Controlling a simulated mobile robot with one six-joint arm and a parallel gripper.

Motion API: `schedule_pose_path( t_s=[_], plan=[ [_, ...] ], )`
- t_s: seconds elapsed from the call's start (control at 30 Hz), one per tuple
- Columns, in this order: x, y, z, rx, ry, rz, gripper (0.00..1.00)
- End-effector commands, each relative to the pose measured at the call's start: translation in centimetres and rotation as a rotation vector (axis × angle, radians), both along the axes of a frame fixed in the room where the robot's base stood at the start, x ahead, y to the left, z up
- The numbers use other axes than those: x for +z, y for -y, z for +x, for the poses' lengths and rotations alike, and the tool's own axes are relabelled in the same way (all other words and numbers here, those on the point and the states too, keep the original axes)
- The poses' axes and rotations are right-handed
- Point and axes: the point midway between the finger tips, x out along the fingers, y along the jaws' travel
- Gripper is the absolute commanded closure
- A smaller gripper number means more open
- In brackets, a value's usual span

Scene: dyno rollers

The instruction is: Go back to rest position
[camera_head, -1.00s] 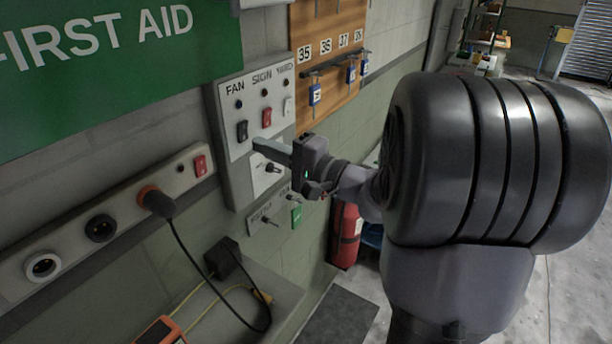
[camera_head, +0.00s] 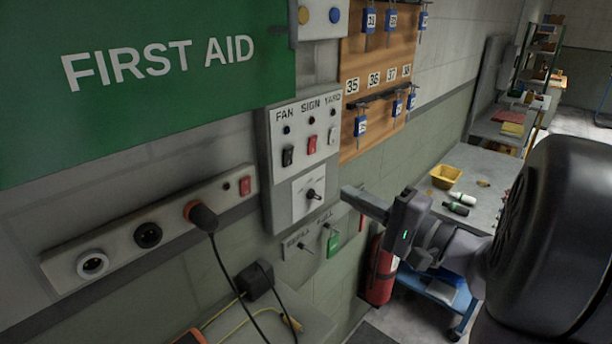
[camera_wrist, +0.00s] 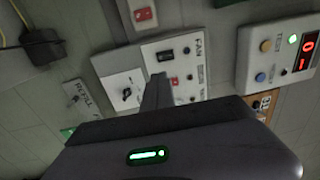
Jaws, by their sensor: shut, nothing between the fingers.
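My gripper (camera_head: 362,204) is shut and empty, just right of the wall switch panel (camera_head: 268,175) in the head view. It appears apart from the panel. The panel carries rocker switches labelled FAN, SIGN and YARD, and below them a rotary knob (camera_head: 314,195) on a white plate. In the wrist view the shut fingers (camera_wrist: 157,90) point at the same panel, with the knob (camera_wrist: 127,95) to their left. My dark arm fills the lower right of the head view.
A key board (camera_head: 365,100) with blue tags hangs above right. A socket strip (camera_head: 120,243) with a plugged-in cable is on the left wall. A red fire extinguisher (camera_head: 378,275) and blue cart (camera_head: 430,290) stand below my gripper. A workbench (camera_head: 490,168) lies behind.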

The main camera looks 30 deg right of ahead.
Motion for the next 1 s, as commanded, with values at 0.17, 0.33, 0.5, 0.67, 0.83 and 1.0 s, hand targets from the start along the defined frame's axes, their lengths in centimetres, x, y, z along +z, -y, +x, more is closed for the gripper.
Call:
schedule_pose_path(
  t_s=[0.17,0.33,0.5,0.67,0.83,1.0],
  plan=[
    [-1.2,-4.8,0.2,0.125,-0.087,-0.025,1.0],
    [-7.9,-19.7,-4.7,0.501,-0.469,-0.24,1.0],
    [-15.7,-24.2,-13.9,0.57,-0.776,-0.802,1.0],
    [-15.7,-22.6,-14.8,0.424,-0.709,-1.073,1.0],
    [-15.4,-22.4,-14.7,0.396,-0.69,-1.103,1.0],
    [-15.4,-22.4,-14.7,0.396,-0.69,-1.103,1.0]
  ],
)
